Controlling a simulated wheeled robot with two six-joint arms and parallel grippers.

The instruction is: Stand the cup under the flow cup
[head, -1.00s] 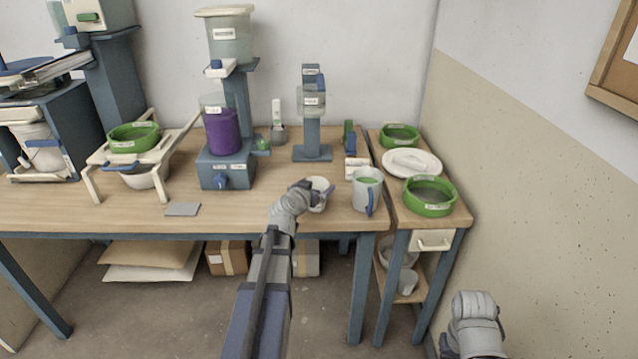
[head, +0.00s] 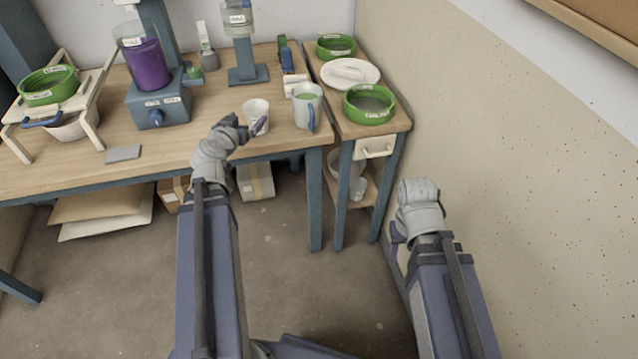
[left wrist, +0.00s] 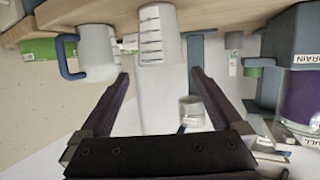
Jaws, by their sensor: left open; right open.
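The cup (head: 252,108) is white with printed scale marks and stands upright near the table's front edge. My left gripper (head: 244,127) is open, low at the cup's front left. In the left wrist view, which looks upside down, the cup (left wrist: 158,35) lies ahead between the two spread fingertips (left wrist: 160,73), with no grip on it. The clear flow cup (head: 238,20) is held on a blue stand (head: 248,74) behind the cup; it shows in the left wrist view too (left wrist: 191,112). My right gripper (head: 420,190) is open and empty, over the floor right of the side table.
A mug with a blue handle (head: 306,106) stands just right of the cup. A blue mixer with a purple container (head: 148,65) stands left of the flow cup stand. A grey tile (head: 123,153) lies further left. Green sieves (head: 369,104) and a white plate sit on the side table.

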